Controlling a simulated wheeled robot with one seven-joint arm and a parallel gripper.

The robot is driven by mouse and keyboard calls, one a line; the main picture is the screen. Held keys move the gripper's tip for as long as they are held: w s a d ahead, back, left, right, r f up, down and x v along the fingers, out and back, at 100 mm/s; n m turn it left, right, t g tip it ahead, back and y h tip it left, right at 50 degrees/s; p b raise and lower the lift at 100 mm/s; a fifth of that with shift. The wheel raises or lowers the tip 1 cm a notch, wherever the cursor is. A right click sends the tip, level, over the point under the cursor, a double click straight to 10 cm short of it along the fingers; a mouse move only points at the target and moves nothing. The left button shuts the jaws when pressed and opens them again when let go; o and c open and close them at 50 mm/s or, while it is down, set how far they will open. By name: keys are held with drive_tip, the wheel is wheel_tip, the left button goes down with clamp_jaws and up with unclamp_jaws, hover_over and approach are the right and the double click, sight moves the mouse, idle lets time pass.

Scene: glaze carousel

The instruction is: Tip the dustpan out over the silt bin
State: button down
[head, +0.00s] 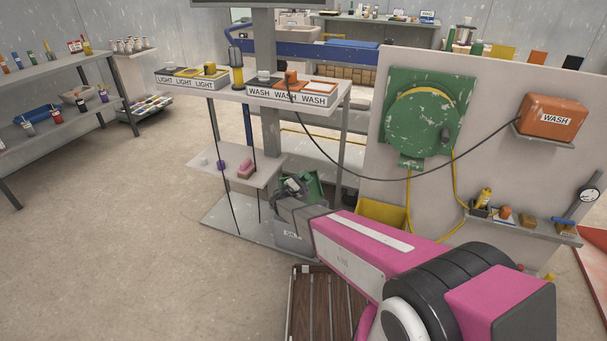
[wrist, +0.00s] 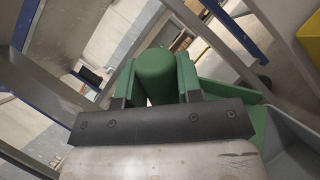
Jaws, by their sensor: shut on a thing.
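In the wrist view the thick green handle (wrist: 156,75) lies between the two fingers, and part of the pan (wrist: 225,90) shows to the right. The dustpan looks tilted and is over or just at the mouth of the grey silt bin (head: 290,238). The bin's grey rim also shows in the wrist view (wrist: 292,135). The pan's inside and the bin's inside are hidden.
A shelf (head: 225,165) with a pink sponge (head: 246,168) is left of my gripper. A yellow bin (head: 380,213) stands to the right, before the grey panel with the green hose reel (head: 425,115). A wooden slatted thing (head: 318,305) lies in front. The left floor is clear.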

drive_tip(key=shift+s+d+f+m+g+h, duration=0.25)
drive_tip(key=shift+s+f+m+g+h, duration=0.25)
drive_tip(key=shift+m, duration=0.55)
drive_tip(key=shift+s+d+f+m+g+h, duration=0.15)
drive_tip(key=shift+s+d+f+m+h, duration=0.2)
drive_tip(key=shift+s+m+h, duration=0.45)
drive_tip(key=shift+s+d+f+m+g+h, duration=0.2)
drive_tip(key=shift+s+f+m+g, duration=0.2)
drive_tip(key=shift+m, duration=0.85)
idle(0.4)
